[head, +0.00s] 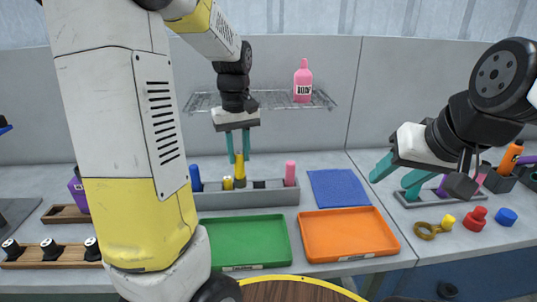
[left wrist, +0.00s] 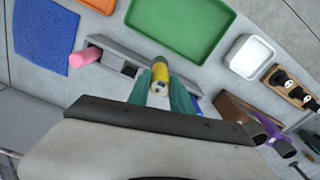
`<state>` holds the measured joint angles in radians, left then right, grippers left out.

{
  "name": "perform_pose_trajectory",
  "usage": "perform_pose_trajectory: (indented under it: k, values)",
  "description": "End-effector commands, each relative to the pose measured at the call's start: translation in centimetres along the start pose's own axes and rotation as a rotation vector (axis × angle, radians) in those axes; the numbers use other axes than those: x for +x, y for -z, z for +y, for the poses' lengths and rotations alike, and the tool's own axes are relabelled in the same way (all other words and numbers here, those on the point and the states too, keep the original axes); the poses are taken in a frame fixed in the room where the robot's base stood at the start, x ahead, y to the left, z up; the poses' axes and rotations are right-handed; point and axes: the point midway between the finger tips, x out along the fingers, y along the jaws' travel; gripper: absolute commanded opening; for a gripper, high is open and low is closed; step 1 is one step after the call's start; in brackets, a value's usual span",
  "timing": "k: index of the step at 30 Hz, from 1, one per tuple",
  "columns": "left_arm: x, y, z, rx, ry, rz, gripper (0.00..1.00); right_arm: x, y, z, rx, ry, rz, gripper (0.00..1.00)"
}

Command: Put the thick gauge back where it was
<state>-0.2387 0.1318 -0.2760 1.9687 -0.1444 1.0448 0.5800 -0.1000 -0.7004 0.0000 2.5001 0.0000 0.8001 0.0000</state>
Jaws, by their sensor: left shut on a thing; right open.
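My left gripper (head: 238,158) is shut on a yellow gauge (head: 240,172), which is upright between the teal fingers. The yellow gauge also shows between the fingertips in the left wrist view (left wrist: 160,74). Its lower end is at the grey rack (head: 247,199); I cannot tell whether it is in a slot or just above. My right gripper (head: 394,179) is open and empty over the right counter.
A green tray (head: 247,265) and an orange tray (head: 350,256) lie in front of the rack, with a blue mat (head: 338,188) to its right. A pink bottle (head: 302,81) stands on a wire shelf behind. Red (head: 476,217) and blue (head: 506,216) pieces lie at right.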

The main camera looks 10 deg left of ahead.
Motion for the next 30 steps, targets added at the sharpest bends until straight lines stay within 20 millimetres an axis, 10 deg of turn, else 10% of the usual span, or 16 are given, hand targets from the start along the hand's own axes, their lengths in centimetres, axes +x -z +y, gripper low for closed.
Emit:
perform_pose_trajectory:
  k: [9, 30]
  values:
    - [0.7, 4.1, 5.8, 0.001, 0.001, 0.0, 0.0, 0.0, 0.0, 0.0, 0.0, 0.0, 0.0, 0.48]
    - [4.3, 5.1, 7.3, 0.0, -0.001, 0.0, 0.0, 0.0, 0.0, 0.0, 0.0, 0.0, 0.0, 0.48]
